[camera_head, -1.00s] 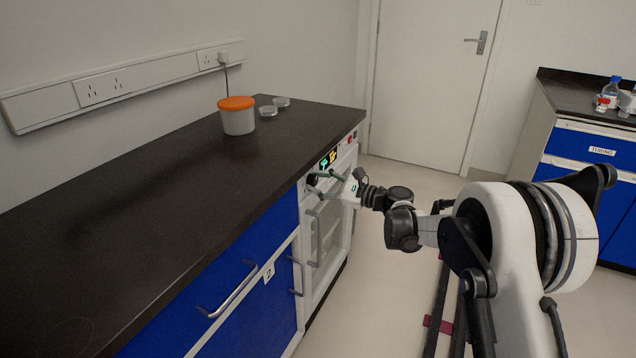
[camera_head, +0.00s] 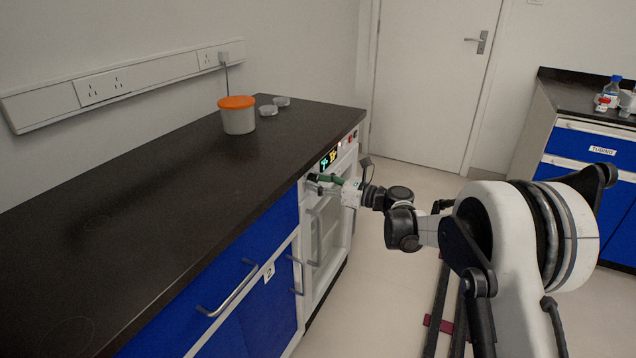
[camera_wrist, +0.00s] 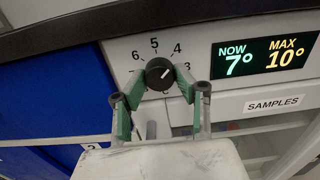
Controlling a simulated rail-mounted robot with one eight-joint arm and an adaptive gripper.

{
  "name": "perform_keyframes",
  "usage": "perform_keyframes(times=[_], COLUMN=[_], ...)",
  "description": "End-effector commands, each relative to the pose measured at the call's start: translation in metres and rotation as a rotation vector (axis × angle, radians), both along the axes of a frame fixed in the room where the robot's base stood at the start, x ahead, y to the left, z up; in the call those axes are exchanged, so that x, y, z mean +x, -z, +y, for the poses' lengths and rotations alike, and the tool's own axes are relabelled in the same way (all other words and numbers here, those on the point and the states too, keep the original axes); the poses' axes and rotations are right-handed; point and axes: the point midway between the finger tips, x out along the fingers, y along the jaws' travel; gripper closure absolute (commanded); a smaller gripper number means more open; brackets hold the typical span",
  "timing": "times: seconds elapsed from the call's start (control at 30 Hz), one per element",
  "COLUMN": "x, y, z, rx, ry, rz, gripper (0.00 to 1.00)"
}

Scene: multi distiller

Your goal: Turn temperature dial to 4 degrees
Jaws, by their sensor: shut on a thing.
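The black round temperature dial (camera_wrist: 160,73) is on the white front panel of the under-bench unit, ringed by printed numbers; 6, 5, 4 and 3 are readable. Its pale pointer mark slants to the upper right, roughly between 4 and 3. The display (camera_wrist: 265,57) right of the dial reads NOW 7° and MAX 10°. My gripper (camera_wrist: 161,80) has its green-padded fingers closed on the dial's two sides. In the head view my gripper (camera_head: 322,180) is at the unit's panel, and it hides the dial there.
The dark bench top (camera_head: 180,190) overhangs just above the panel. The unit's glass door (camera_head: 328,232) and its handle lie below the dial. A SAMPLES label (camera_wrist: 273,103) sits under the display. A white tub with orange lid (camera_head: 238,115) stands on the bench. The floor to the right is open.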

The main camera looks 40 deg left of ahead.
Motion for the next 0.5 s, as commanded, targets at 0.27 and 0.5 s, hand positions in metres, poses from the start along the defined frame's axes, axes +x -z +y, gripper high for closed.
perform_keyframes(times=[0.27, 0.5], x=[-0.0002, -0.0002], y=[-0.0003, -0.0003], z=[0.0004, 0.0003], rx=[-0.001, -0.001], ry=[0.0, 0.0], rz=[0.004, 0.003], gripper=[0.97, 0.53])
